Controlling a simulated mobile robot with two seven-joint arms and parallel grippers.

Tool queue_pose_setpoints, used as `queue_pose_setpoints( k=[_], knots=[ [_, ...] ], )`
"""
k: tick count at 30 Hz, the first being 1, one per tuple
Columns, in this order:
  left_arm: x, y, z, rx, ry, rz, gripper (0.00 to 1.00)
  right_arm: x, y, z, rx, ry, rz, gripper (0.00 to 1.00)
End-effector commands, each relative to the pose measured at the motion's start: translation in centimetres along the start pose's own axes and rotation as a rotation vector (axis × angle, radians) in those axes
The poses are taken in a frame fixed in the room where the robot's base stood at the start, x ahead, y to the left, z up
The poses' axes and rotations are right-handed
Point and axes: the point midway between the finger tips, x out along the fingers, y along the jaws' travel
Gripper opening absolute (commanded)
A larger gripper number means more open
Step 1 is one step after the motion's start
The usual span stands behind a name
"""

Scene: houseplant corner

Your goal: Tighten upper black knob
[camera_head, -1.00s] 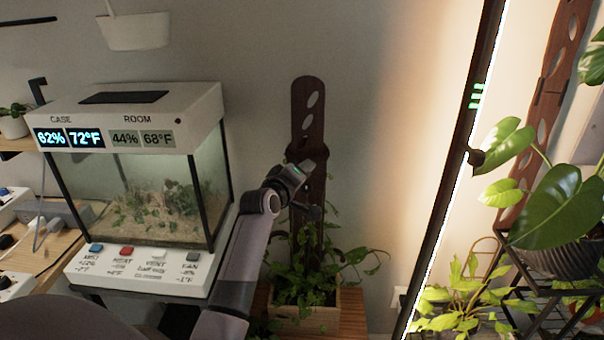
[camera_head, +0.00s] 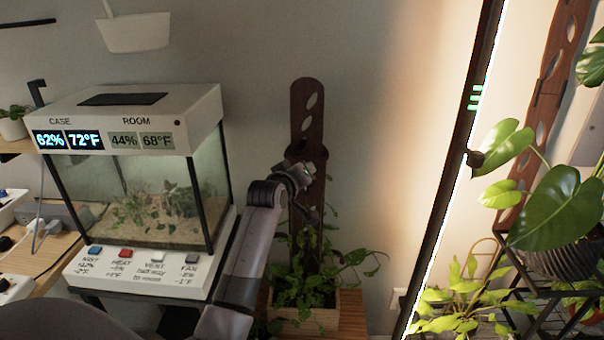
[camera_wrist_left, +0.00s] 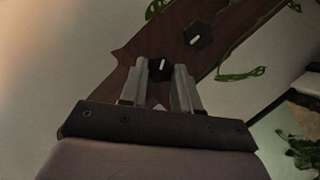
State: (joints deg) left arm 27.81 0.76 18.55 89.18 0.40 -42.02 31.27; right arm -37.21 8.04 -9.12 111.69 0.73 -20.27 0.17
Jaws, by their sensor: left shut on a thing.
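The upper black knob (camera_wrist_left: 160,68) has a white mark and sits on the dark wooden plant support (camera_wrist_left: 131,85). My left gripper (camera_wrist_left: 161,74) has one finger on each side of this knob and is shut on it. A second black knob (camera_wrist_left: 198,36) with a white mark is farther along the support, toward the vines, and is free. In the head view my left gripper (camera_head: 304,174) is at the middle of the support (camera_head: 306,105), just below its upper section, and hides the knobs. My right gripper is in neither view.
A planter box (camera_head: 305,322) with leafy vines stands below the support. A glass terrarium case (camera_head: 150,205) is to the left of my arm. A tall lit lamp bar (camera_head: 452,170) and a potted plant (camera_head: 565,215) are to the right. Bare wall lies between support and lamp.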

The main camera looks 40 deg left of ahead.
Motion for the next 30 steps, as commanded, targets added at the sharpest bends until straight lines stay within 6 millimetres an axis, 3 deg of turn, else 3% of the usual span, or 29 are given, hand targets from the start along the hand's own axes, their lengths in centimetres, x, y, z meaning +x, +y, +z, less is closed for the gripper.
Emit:
queue_pose_setpoints(
  k=[3, 4, 6, 19, 30],
  knots=[
    [0.0, -0.1, 0.2, 0.002, -0.005, -0.002, 0.01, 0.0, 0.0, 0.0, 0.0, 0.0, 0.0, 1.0],
    [0.0, -0.1, 0.2, 0.002, -0.005, -0.002, 0.35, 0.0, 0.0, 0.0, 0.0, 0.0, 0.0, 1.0],
    [0.0, -0.1, 0.2, 0.002, -0.004, -0.001, 0.57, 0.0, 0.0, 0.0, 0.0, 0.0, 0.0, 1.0],
    [-0.5, 0.0, 0.1, 0.0, -0.001, 0.001, 0.57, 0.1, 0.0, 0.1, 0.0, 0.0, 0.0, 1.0],
    [-4.6, -0.1, 0.1, 0.0, -0.002, 0.0, 0.57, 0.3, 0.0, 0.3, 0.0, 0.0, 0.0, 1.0]
  ],
)
